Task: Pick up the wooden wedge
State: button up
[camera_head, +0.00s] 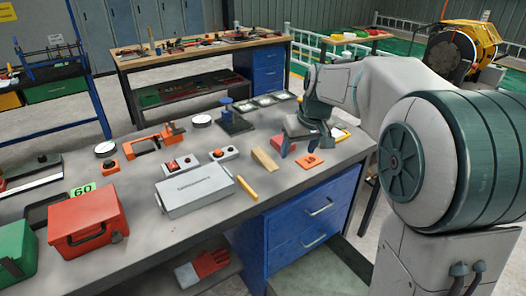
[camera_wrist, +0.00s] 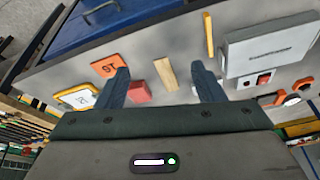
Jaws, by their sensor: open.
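The wooden wedge (camera_head: 265,160) is a tan block lying on the grey workbench, right of the grey case. In the wrist view the wedge (camera_wrist: 166,74) appears between my two fingers, closer to the right one in the picture's middle. My gripper (camera_head: 302,143) is above the bench, to the right of the wedge in the head view, pointing down. In the wrist view my gripper (camera_wrist: 160,72) has its blue fingers spread wide with nothing held. I cannot tell the exact height of the fingertips above the bench.
A yellow stick (camera_head: 246,187) and the grey case (camera_head: 195,192) lie on the other side. The blue drawer cabinet (camera_head: 305,215) is under the bench's front edge.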

jog(key=w+a+f+n, duration=0.2)
jog(key=w+a, duration=0.1)
jog(key=w, duration=0.4)
jog(key=w+a+f+n, duration=0.1)
jog(key=w+a+f, duration=0.15)
jog(key=w, duration=0.55)
send_near(263, 155)
notch_tip(263, 155, down, 3)
jog(key=shift+a+y+p, duration=0.15)
jog(key=shift+y+p, duration=0.2)
jog(key=shift+y, duration=0.05)
jog(key=x, duration=0.2)
jog(key=p+x, duration=0.1)
jog(key=x, duration=0.1)
jog(key=shift+w, duration=0.35)
jog(key=shift+w+a+f, duration=0.1)
jog(key=shift+w+f, duration=0.15)
jog(key=shift+f, duration=0.4)
jog(key=shift+f, duration=0.15)
jog(key=c, duration=1.1)
